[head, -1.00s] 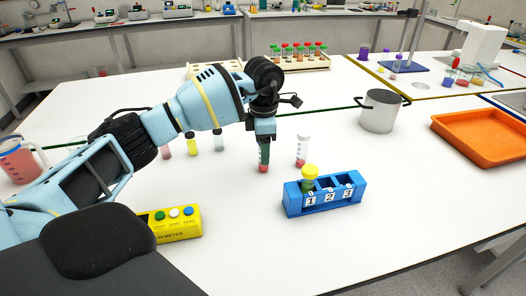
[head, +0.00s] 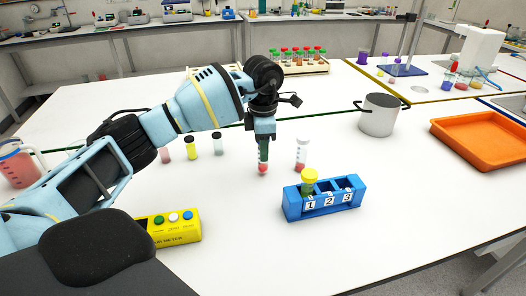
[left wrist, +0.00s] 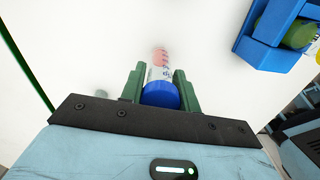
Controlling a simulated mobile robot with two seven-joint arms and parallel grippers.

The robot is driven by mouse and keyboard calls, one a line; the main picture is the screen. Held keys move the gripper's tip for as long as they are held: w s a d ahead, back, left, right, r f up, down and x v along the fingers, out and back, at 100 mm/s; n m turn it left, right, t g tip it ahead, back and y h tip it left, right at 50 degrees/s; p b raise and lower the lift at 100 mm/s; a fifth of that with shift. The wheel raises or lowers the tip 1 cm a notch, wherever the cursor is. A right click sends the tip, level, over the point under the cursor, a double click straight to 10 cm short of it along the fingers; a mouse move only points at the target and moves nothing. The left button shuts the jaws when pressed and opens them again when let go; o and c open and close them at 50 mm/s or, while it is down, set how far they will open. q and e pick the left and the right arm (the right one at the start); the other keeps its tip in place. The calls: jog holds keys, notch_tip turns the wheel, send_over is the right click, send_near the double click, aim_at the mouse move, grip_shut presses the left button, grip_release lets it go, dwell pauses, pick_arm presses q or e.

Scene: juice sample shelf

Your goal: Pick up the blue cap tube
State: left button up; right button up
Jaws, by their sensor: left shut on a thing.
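The blue cap tube shows in the left wrist view, with its blue cap (left wrist: 160,95) between the green fingers of my left gripper (left wrist: 158,88). In the head view my left gripper (head: 263,150) points down over the white table, shut on the tube. The pink lower end of the tube (head: 262,168) sticks out below the fingers; its cap is hidden there. I cannot tell whether the tube still touches the table. My right gripper is not in view.
Another tube (head: 301,153) stands just right of the gripper. A blue rack (head: 292,205) numbered 1 to 3 holds a yellow-capped tube (head: 309,178) in slot 1. A yellow meter box (head: 175,228) lies front left. A metal pot (head: 380,115) and orange tray (head: 480,150) stand right.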

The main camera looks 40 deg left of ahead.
pick_arm(q)
notch_tip(320, 180, up, 9)
jog(key=shift+f, duration=0.15)
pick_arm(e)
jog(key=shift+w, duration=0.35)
pick_arm(q)
jog(key=o, duration=0.3)
jog(key=c, duration=0.4)
jog(key=shift+r+p, duration=0.9)
jog(key=shift+r, duration=0.95)
jog(key=shift+c, duration=0.2)
jog(key=shift+r+p, duration=0.6)
jog(key=shift+r, duration=0.6)
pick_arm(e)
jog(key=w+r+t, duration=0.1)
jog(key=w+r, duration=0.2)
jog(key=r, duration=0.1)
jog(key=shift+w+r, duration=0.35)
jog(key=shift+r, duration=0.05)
